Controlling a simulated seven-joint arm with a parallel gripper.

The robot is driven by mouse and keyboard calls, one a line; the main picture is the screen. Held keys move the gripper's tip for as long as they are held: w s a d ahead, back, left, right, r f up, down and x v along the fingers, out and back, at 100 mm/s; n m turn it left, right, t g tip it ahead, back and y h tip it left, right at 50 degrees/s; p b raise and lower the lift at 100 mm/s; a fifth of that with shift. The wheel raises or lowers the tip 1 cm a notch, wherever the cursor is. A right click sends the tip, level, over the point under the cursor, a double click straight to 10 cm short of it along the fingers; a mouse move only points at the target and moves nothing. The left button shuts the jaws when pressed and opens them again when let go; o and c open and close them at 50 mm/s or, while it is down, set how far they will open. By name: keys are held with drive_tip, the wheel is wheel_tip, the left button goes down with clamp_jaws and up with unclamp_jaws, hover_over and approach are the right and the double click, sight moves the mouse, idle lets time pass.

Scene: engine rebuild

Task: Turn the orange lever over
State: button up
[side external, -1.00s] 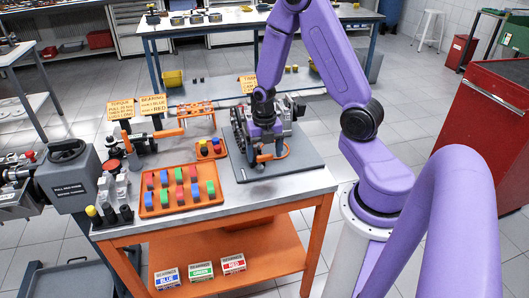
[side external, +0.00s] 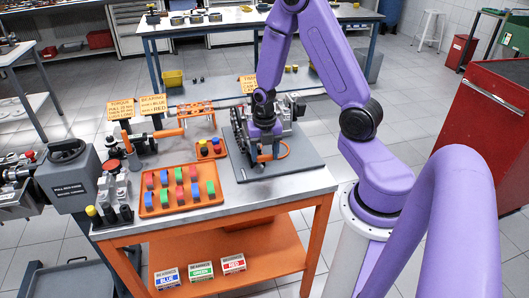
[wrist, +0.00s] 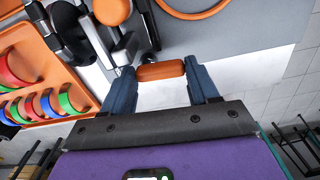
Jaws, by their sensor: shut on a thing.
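The orange lever (wrist: 160,71) shows its rounded grip crosswise in the wrist view, between the two blue-grey fingers of my gripper (wrist: 161,80). My gripper is shut on it, with one finger at each end of the visible orange part. In the side external view my gripper (side external: 266,150) points down at the front of the engine (side external: 288,108), low over the grey mat. There the lever is mostly hidden by the fingers, and its angle is hard to tell.
The grey mat (side external: 305,157) lies under the engine. A curved orange hose (side external: 287,149) is close on the right of my gripper. An orange tray (side external: 150,210) of red, green and blue pieces stands to the left. A wrench with an orange handle (side external: 168,133) lies behind it.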

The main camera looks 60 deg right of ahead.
sight(257, 168)
drive_tip(key=m, duration=0.5)
drive_tip(key=shift+s+a, duration=0.15)
drive_tip(key=shift+a, duration=0.25)
drive_tip(key=m, duration=0.4)
drive_tip(key=shift+a, duration=0.3)
drive_tip(key=m, duration=0.5)
drive_tip(key=shift+a, duration=0.35)
drive_tip(key=m, duration=0.4)
drive_tip(key=shift+w+a+m, duration=0.25)
drive_tip(key=shift+w+m, duration=0.05)
drive_tip(key=shift+w, duration=0.05)
drive_tip(key=m, duration=0.4)
drive_tip(key=shift+w+a, duration=0.15)
drive_tip(key=shift+w, duration=0.15)
drive_tip(key=m, duration=0.5)
drive_tip(key=shift+w, duration=0.35)
drive_tip(key=m, duration=0.4)
drive_tip(key=shift+w+m, duration=0.3)
drive_tip(key=shift+w, duration=0.05)
drive_tip(key=shift+w+d+m, duration=0.15)
drive_tip(key=shift+m, duration=0.9)
drive_tip(key=shift+w+d+m, duration=0.1)
drive_tip(key=shift+d+m, duration=0.05)
drive_tip(key=shift+m, duration=0.9)
